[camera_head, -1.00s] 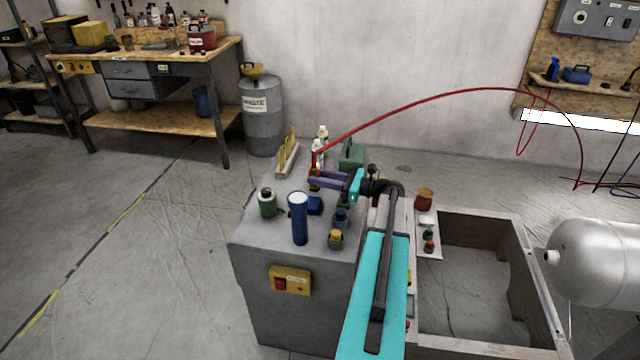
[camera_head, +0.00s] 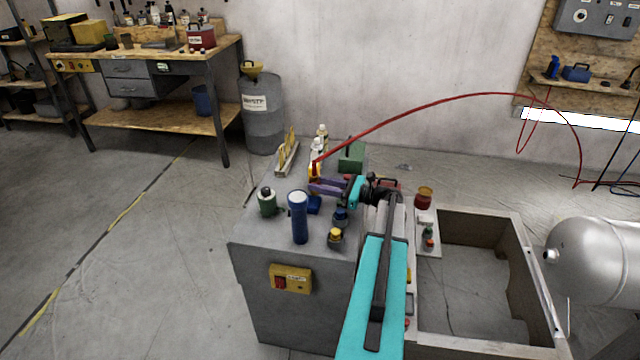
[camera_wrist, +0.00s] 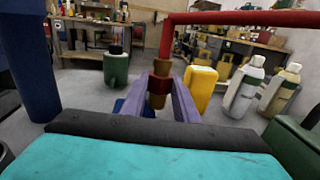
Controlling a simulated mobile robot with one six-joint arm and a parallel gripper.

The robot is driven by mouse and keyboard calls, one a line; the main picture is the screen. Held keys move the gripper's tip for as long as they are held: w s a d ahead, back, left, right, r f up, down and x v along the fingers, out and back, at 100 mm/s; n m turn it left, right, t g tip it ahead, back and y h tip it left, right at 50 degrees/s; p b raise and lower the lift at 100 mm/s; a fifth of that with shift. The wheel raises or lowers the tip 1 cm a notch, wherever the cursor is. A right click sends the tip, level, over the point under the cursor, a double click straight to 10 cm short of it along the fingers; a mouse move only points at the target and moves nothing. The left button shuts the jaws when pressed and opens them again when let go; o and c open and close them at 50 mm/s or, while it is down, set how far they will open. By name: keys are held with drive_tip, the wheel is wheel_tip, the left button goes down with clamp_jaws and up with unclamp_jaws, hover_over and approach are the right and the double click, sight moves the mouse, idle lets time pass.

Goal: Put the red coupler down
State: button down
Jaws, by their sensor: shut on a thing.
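The red coupler (camera_wrist: 158,86) is a brown fitting with a red band, on the end of a red hose (camera_wrist: 240,17). It stands about upright between the purple fingers of my gripper (camera_wrist: 158,92), which is shut on it. In the head view my gripper (camera_head: 314,187) is over the back part of the grey cabinet top (camera_head: 276,232), and the red hose (camera_head: 425,101) arcs away from it to the right. The coupler is mostly hidden there. I cannot tell whether its lower end touches the top.
A yellow container (camera_wrist: 200,88) and white bottles (camera_wrist: 244,88) stand right of the coupler in the wrist view. A green can (camera_head: 267,201), blue cylinder (camera_head: 299,217), yellow-topped jar (camera_head: 335,237) and green box (camera_head: 351,156) crowd the cabinet top. Its front left corner is clear.

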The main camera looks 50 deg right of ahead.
drive_tip(key=shift+f, duration=0.3)
drive_tip(key=c, duration=1.4)
unclamp_jaws()
drive_tip(key=shift+a+f, duration=0.1)
drive_tip(key=shift+f, duration=0.05)
drive_tip(key=shift+r, duration=0.35)
drive_tip(key=shift+s+r, duration=0.1)
drive_tip(key=shift+r, duration=0.05)
drive_tip(key=v, duration=0.4)
drive_tip(key=b+v, duration=0.1)
drive_tip(key=v, duration=0.7)
drive_tip(key=shift+r+b, duration=0.3)
drive_tip(key=shift+b, duration=0.05)
